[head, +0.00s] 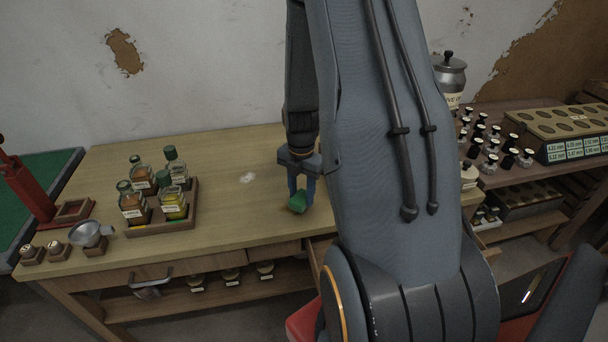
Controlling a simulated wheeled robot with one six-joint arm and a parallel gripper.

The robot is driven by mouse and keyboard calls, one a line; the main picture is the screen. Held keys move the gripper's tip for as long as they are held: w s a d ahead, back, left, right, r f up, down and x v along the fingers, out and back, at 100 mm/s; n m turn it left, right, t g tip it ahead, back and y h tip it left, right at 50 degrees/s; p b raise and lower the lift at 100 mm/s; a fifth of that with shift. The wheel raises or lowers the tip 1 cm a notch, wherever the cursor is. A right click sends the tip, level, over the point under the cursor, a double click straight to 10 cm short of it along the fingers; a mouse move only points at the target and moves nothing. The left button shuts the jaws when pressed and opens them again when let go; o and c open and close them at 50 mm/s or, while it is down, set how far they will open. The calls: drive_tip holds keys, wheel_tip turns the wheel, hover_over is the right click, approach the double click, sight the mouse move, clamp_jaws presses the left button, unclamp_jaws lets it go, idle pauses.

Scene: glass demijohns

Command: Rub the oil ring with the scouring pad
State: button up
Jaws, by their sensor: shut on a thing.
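My gripper (301,185) points down over the wooden workbench (225,200), right of its middle. It is shut on a green scouring pad (298,203), which is at or just above the bench top; I cannot tell if it touches. A pale whitish mark (247,178) shows on the bench to the left of the pad, apart from it. I cannot tell whether this mark is the oil ring. No clear ring shows elsewhere; my arm hides the bench to the right of the gripper.
A wooden tray (162,229) with several labelled bottles stands on the left. A metal funnel (90,233) and small blocks sit at the front left corner. Several small dark-capped bottles (491,150) stand on the right-hand shelf.

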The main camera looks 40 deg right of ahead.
sight(302, 196)
drive_tip(key=shift+r+p, duration=2.1)
drive_tip(key=shift+r, duration=0.65)
